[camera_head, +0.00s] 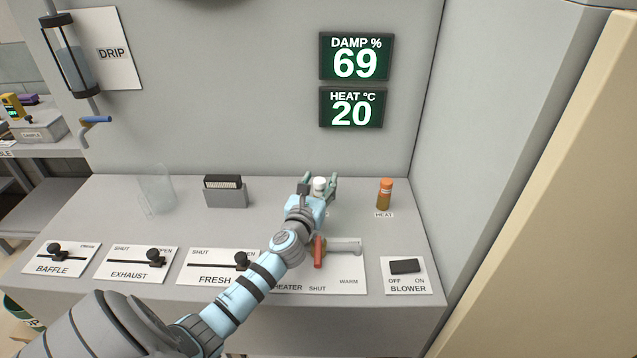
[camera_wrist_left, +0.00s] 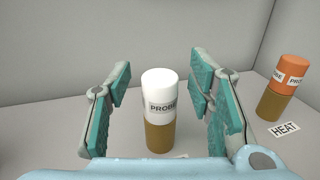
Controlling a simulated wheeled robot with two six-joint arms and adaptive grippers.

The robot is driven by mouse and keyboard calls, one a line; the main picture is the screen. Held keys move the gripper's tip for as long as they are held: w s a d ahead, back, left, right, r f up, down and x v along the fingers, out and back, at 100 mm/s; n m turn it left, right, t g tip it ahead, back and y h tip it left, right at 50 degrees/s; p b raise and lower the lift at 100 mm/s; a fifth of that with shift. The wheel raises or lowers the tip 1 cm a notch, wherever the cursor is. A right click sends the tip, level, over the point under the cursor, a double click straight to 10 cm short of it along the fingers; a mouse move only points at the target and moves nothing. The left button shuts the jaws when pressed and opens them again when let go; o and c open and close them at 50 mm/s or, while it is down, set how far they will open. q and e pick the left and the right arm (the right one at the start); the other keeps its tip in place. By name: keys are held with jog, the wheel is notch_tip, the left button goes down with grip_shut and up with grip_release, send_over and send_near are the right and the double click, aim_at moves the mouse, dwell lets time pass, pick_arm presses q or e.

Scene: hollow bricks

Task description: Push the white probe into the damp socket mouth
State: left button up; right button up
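The white probe (camera_head: 319,186) stands upright on the bench near the back wall; the left wrist view shows its white labelled top (camera_wrist_left: 160,90) above a brass-brown lower part (camera_wrist_left: 159,137). I cannot tell whether that lower part is the probe's body or the socket. My left gripper (camera_head: 319,183) is open around it; in the wrist view, the gripper (camera_wrist_left: 160,95) has one finger on each side and a gap to both. The damp socket mouth is not clearly visible. My right gripper is not in view.
An orange probe (camera_head: 386,187) stands upright behind the HEAT label (camera_head: 384,215), to the right. A clear beaker (camera_head: 158,186) and a grey block with a dark top (camera_head: 226,192) are left. Sliders and a blower switch (camera_head: 405,266) line the front. Displays read DAMP 69 (camera_head: 356,58) and HEAT 20 (camera_head: 352,108).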

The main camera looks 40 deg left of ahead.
pick_arm(q)
notch_tip(320, 180, up, 10)
jog(key=shift+r, duration=0.1)
dwell(0.7)
